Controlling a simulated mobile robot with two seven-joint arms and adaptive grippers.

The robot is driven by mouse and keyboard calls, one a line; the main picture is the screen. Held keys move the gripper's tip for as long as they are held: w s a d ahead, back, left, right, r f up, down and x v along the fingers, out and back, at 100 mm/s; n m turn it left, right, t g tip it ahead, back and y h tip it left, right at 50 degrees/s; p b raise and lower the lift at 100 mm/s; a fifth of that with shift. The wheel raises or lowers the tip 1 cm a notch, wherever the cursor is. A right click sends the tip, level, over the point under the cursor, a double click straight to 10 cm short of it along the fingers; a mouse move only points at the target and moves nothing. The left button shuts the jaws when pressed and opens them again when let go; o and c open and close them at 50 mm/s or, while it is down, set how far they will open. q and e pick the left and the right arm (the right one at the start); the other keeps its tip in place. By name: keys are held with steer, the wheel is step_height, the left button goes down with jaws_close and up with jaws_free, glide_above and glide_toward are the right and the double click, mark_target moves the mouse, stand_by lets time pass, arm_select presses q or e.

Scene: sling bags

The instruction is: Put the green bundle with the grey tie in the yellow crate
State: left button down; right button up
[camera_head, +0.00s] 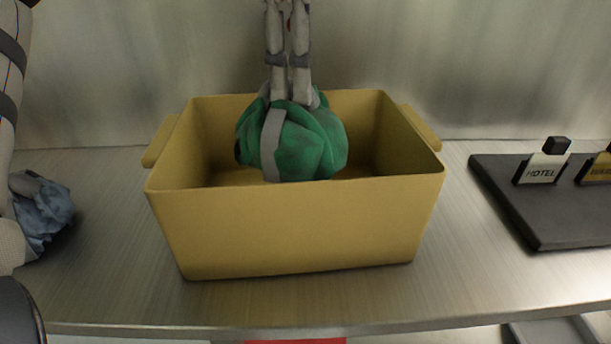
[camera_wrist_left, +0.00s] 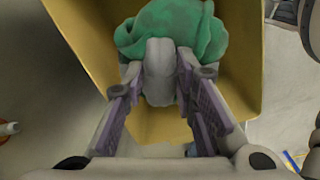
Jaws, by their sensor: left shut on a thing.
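The green bundle (camera_head: 308,145) with its grey tie (camera_head: 270,140) is inside the opening of the yellow crate (camera_head: 300,232). My left gripper (camera_head: 290,98) comes down from above and is shut on the bundle's top at the grey tie. In the left wrist view the bundle (camera_wrist_left: 172,30) shows beyond the fingers, with a grey part (camera_wrist_left: 158,75) between them, and the yellow crate (camera_wrist_left: 95,45) lies around it. The crate's front wall hides whether the bundle touches the floor. My right gripper does not show.
A blue-grey bundle (camera_head: 42,208) lies on the metal shelf left of the crate, partly behind an arm link of mine. A dark mat (camera_head: 540,220) at the right bears a small HOTEL sign (camera_head: 542,168) and another sign (camera_head: 599,170). Shelf space is clear between crate and mat.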

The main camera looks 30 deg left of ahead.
arm_select(q)
step_height(320, 180, down, 9)
steer(key=shift+f, duration=0.15)
steer(key=shift+f, duration=0.1)
steer(key=c, duration=1.3)
jaws_free()
step_height(320, 180, up, 12)
steer(key=shift+r, duration=0.1)
